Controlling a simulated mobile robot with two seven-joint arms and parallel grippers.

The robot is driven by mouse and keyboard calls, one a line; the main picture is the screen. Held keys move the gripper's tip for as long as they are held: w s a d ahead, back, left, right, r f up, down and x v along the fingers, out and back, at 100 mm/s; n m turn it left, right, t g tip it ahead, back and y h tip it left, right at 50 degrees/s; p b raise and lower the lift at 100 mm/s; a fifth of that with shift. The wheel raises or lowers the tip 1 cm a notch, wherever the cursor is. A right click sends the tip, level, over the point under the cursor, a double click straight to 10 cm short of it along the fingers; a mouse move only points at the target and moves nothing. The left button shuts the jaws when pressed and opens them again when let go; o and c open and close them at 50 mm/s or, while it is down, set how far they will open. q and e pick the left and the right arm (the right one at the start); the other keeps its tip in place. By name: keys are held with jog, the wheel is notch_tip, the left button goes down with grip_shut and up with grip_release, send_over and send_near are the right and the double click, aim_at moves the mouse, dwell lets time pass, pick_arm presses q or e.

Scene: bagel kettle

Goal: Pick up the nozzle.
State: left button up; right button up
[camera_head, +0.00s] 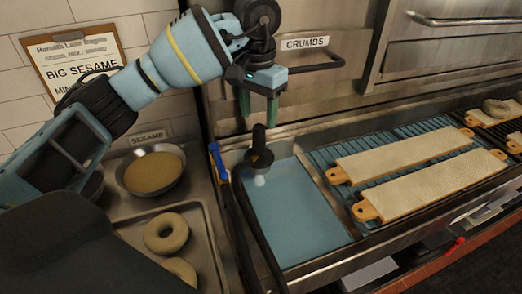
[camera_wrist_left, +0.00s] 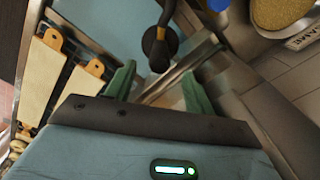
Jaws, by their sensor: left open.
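The nozzle (camera_head: 260,157) is black with a round dark head and a pale tip. It stands over the blue water basin (camera_head: 298,215) near its back left corner, on a dark hose. My left gripper (camera_head: 259,117) is open, with green fingers pointing down, just above the nozzle's upper end. In the left wrist view the nozzle (camera_wrist_left: 157,46) lies just beyond the gap between the open fingers (camera_wrist_left: 159,72), and nothing is held. I cannot tell whether the fingers touch it. My right gripper is not in view.
A blue-handled tool (camera_head: 217,160) and dark hose run along the basin's left side. A sesame bowl (camera_head: 152,172) and a bagel tray (camera_head: 205,240) are at left. Cloth-covered boards (camera_head: 405,152) lie at right. The CRUMBS drawer handle (camera_head: 318,66) juts out behind the gripper.

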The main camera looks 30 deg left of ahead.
aim_at(259, 138)
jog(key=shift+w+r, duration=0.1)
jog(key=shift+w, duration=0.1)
pick_arm(q)
jog(key=shift+f, duration=0.15)
jog(key=shift+f, duration=0.3)
notch_tip(259, 138, down, 7)
jog(key=b, duration=0.2)
jog(key=shift+d+r+b, duration=0.1)
jog(key=shift+b, duration=0.2)
jog(key=shift+r, duration=0.1)
jog(key=shift+c, duration=0.4)
jog(key=c, duration=0.9)
grip_shut()
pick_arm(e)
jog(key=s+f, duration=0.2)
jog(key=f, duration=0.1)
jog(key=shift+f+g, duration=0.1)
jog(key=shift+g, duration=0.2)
